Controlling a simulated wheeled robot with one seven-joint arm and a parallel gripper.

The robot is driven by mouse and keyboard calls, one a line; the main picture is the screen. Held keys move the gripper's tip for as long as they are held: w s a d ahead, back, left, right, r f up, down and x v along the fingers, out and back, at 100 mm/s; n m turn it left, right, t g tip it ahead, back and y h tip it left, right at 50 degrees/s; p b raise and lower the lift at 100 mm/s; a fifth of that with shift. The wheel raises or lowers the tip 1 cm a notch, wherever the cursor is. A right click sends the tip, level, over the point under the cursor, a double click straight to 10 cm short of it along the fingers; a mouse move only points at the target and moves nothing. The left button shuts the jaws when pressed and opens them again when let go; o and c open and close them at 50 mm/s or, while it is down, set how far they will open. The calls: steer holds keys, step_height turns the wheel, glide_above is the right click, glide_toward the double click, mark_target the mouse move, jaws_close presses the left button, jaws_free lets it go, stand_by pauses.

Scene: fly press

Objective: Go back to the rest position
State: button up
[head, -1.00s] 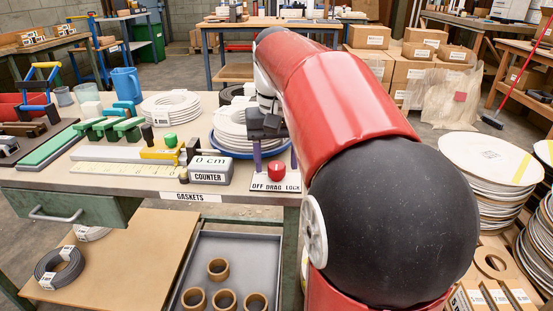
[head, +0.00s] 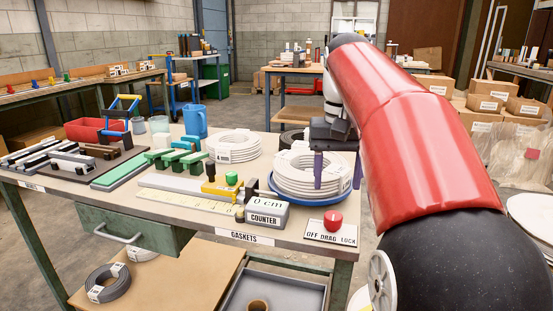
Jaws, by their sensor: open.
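My gripper (head: 328,170) hangs from the end of my red and black arm, above the right end of the workbench. Its two purple fingers are apart, with nothing seen between them. In the picture they overlap a stack of white rings (head: 293,172) on a blue plate (head: 284,199); I cannot tell whether they touch it. The red knob (head: 333,218) on the plate marked OFF DRAG LOCK stands in front of the gripper, apart from it. The counter box (head: 267,213) reading 0 cm is to the left of the knob.
Green blocks (head: 170,161), a yellow part (head: 222,188) and another white ring stack (head: 233,145) stand on the bench. A blue jug (head: 195,121) is behind. Below are a drawer (head: 135,232) and a grey tray (head: 295,291). Cardboard boxes (head: 489,103) stand at the right back.

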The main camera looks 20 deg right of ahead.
steer(key=shift+s+a+f, duration=0.15)
steer(key=shift+s+a, duration=0.05)
steer(key=shift+a, duration=0.2)
steer(key=s+a+f+n+t, duration=0.2)
steer(key=s+a+f, duration=0.3)
steer(key=f, duration=0.4)
steer(key=s+a+f+n+t, duration=0.2)
steer(key=s+a+f+t, duration=0.1)
steer(key=s+a+f, duration=0.3)
step_height(320, 180, down, 3)
steer(key=shift+s+r+t, duration=0.15)
steer(key=shift+s+t, duration=0.15)
steer(key=shift+s, duration=0.85)
steer(key=shift+a, duration=0.1)
